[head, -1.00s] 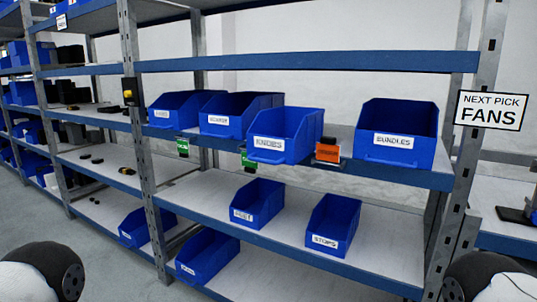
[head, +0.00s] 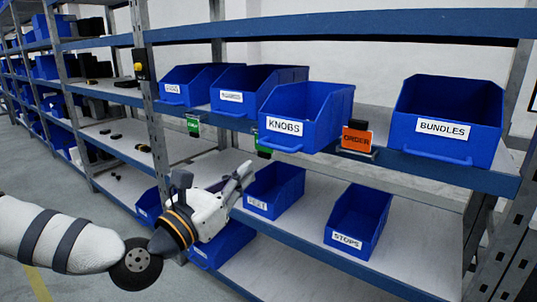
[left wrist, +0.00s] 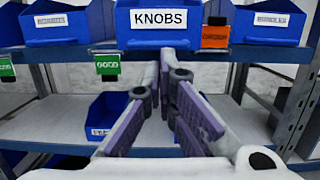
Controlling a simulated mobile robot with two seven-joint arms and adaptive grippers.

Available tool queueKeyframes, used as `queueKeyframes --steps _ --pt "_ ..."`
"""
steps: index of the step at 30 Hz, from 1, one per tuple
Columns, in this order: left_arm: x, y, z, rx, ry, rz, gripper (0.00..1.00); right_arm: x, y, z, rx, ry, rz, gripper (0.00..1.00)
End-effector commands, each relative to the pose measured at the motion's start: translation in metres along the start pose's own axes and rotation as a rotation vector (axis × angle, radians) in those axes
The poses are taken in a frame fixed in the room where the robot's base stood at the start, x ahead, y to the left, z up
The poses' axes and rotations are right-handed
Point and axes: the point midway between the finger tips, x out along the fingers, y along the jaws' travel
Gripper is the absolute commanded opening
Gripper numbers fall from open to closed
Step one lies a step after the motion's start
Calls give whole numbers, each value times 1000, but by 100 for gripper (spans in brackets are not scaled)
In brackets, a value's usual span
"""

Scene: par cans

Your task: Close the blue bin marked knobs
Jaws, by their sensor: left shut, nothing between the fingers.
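The blue bin marked KNOBS (head: 330,118) stands on the middle shelf, between a blue bin at its left and an orange tag at its right. Its front juts out past the shelf's blue edge, further than the bins at its left. In the left wrist view the KNOBS bin (left wrist: 180,37) is straight ahead at the top, its upper part cut off. My left gripper (head: 247,172) is shut and empty, below and left of the bin's front and apart from it. Its fingers also show in the left wrist view (left wrist: 165,58), pointing toward the bin. My right gripper is not in view.
The BUNDLES bin (head: 447,135) stands at the right on the same shelf. An orange tag (head: 357,139) and a green tag (head: 193,126) hang at the shelf edge. The STOPS bin (head: 357,225) sits on the shelf below. A steel upright (head: 150,90) stands at the left.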

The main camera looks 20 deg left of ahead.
Motion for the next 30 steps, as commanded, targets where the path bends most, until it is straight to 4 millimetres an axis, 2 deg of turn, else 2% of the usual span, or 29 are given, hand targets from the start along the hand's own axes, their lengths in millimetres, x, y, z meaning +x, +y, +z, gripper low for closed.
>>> queueKeyframes --steps 6,12,16,26,30 --pt "47 -1 1 3 -1 -2 0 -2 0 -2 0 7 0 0" --pt "74 -1 0 2 1 -1 0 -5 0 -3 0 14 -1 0" --pt "80 0 -1 0 3 0 0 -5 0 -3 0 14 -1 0" --pt "81 0 -2 0 4 0 0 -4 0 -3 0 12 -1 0" --pt "88 0 -7 -1 8 1 0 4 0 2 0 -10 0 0"
